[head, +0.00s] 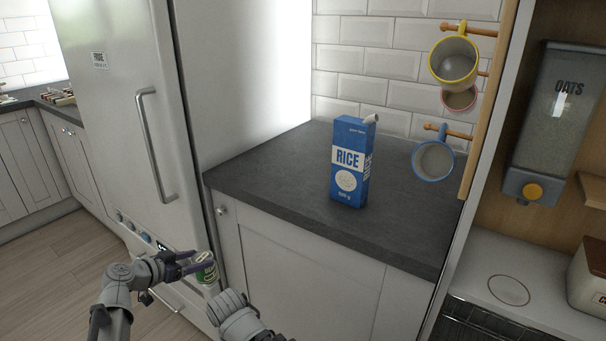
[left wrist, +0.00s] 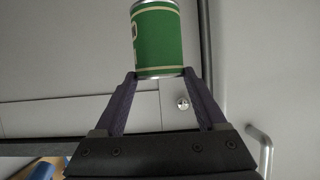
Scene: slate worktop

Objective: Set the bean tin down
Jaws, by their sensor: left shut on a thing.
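The bean tin (head: 207,273) is a small green can with a pale band and metal rims. My left gripper (head: 196,265) is shut on it and holds it in the air in front of the cabinet, lower than the slate worktop (head: 270,177). In the left wrist view the tin (left wrist: 158,42) sits at the tips of the two dark purple fingers, its top cut off by the frame edge. A grey part of my other arm shows at the bottom of the head view, but its gripper fingers do not show.
A blue rice carton (head: 348,170) stands upright on the worktop, with bare slate around it. Mugs (head: 433,160) hang from pegs at the right. A fridge (head: 120,110) stands to the left. An oats dispenser (head: 556,120) is at far right.

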